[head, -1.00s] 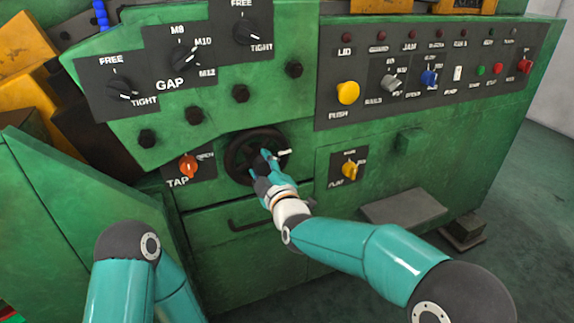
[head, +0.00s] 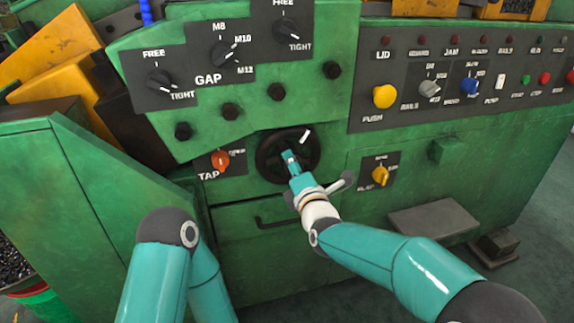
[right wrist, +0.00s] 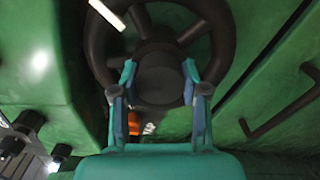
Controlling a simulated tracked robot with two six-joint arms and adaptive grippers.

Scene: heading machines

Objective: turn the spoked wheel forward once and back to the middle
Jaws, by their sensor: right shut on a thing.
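The dark spoked wheel (head: 266,160) is on the green machine front, between the TAP switch and the FLAP switch. A white mark (head: 305,137) on its rim is at the upper right in the head view. In the right wrist view the wheel (right wrist: 228,45) fills the upper middle, with the white mark (right wrist: 107,14) at upper left. My right gripper (head: 291,159) is at the wheel's middle. Its two fingers (right wrist: 159,82) stand on either side of the hub, shut on the wheel. The exact contact is partly hidden. My left arm shows at lower left; its gripper is out of view.
An orange TAP switch (head: 220,160) is left of the wheel and a yellow FLAP switch (head: 380,175) right of it. A drawer handle (head: 275,221) is below. Dark bolts (head: 277,92) and GAP knobs (head: 222,53) are above. A yellow push button (head: 385,96) is at upper right.

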